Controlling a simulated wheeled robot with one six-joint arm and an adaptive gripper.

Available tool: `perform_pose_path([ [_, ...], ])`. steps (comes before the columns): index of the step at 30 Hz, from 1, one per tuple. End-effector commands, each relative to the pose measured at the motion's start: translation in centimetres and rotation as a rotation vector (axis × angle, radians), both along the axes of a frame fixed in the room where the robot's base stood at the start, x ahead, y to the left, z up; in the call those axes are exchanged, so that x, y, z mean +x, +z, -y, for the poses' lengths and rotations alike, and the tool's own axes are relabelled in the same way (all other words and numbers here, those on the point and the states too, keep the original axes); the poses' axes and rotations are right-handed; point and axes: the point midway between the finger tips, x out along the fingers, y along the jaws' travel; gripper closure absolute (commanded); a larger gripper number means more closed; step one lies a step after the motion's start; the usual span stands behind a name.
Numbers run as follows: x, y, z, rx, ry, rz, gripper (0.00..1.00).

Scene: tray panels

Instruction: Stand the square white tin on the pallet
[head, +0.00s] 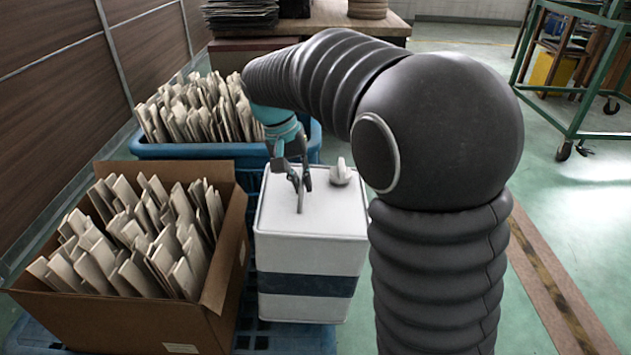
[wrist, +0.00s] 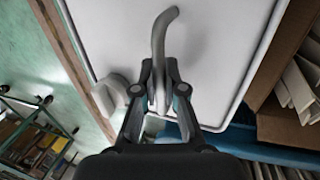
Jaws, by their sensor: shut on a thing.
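The square white tin (head: 311,218) has a dark blue band, a white cap (head: 340,172) and a bar handle on its top. It looks upright in the head view, in front of my arm's reach and right of the cardboard box. My gripper (head: 299,184) is shut on the tin's handle from above. In the wrist view my gripper (wrist: 161,96) has the curved handle (wrist: 163,35) between its fingers, over the tin's white top (wrist: 215,60). The blue pallet (head: 275,338) shows below the tin; I cannot tell whether the tin's base touches it.
A cardboard box (head: 235,240) of pale panels stands close left of the tin. A blue crate (head: 190,151) with similar panels is behind. A green trolley (head: 563,130) stands at the far right. Green floor is open on the right, past a striped line (head: 560,290).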

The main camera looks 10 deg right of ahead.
Motion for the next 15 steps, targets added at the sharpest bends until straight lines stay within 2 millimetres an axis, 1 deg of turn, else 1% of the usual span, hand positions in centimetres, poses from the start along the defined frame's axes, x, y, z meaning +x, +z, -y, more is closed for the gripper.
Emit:
perform_pose_path([
  [1,0.3,-0.5,-0.9,0.000,0.005,0.002,1.00],
  [9,1.5,-2.9,-4.9,0.000,0.002,0.001,1.00],
  [12,1.8,-3.6,-6.0,0.000,0.003,0.002,1.00],
  [15,2.0,-4.0,-6.6,-0.001,0.001,0.003,1.00],
])
